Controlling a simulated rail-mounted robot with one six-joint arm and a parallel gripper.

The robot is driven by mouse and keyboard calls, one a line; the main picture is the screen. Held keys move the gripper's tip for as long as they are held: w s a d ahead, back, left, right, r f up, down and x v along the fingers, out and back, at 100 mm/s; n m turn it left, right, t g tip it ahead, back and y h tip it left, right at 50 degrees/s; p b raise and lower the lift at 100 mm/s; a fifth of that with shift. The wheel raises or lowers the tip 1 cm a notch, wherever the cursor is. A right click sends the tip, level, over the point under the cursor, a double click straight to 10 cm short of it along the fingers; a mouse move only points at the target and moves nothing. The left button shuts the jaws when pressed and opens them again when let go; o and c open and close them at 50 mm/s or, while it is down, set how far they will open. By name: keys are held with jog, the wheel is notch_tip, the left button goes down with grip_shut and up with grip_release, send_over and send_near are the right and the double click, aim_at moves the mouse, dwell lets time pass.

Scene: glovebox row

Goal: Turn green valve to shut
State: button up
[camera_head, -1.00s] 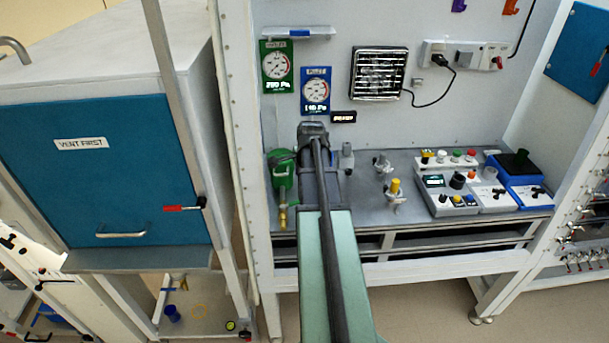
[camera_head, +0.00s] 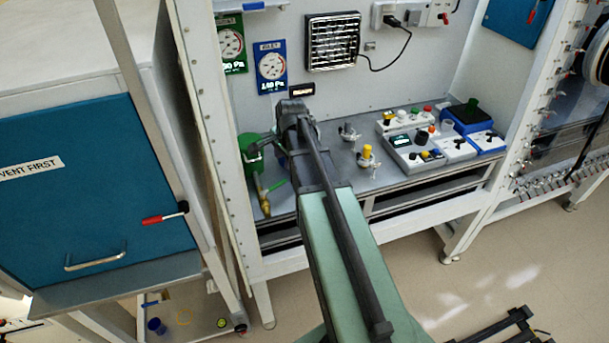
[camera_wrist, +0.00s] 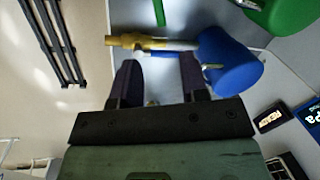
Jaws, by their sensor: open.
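A green lever (camera_head: 276,185) shows beside a brass fitting (camera_head: 264,205) at the left front of the steel bench, below a green cylinder (camera_head: 249,158). In the wrist view, a green bar (camera_wrist: 159,12) enters at the top, and the brass fitting (camera_wrist: 130,41) runs sideways beyond the fingertips. A blue cylinder (camera_wrist: 232,62) is at its right end, and part of a green body (camera_wrist: 284,14) is at top right. My gripper (camera_wrist: 160,68) is open, with nothing clearly held between its fingers. The green bar is beyond the fingertips. In the head view my arm hides much of this area.
Two gauges, green (camera_head: 231,45) and blue (camera_head: 271,66), hang on the back wall. A yellow-topped valve (camera_head: 367,153) and a control box (camera_head: 415,150) stand to the right on the bench. A blue-doored cabinet (camera_head: 90,190) with a red-handled latch is at left.

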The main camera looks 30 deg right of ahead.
aim_at(282, 181)
jog(key=f+b, duration=0.3)
jog(key=w+f+b, duration=0.1)
jog(key=f+b, duration=0.3)
jog(key=w+f+b, duration=0.1)
jog(key=f+b, duration=0.2)
jog(key=f, duration=0.1)
jog(key=shift+a+b, duration=0.2)
jog(key=shift+b, duration=0.2)
jog(key=shift+r, duration=0.15)
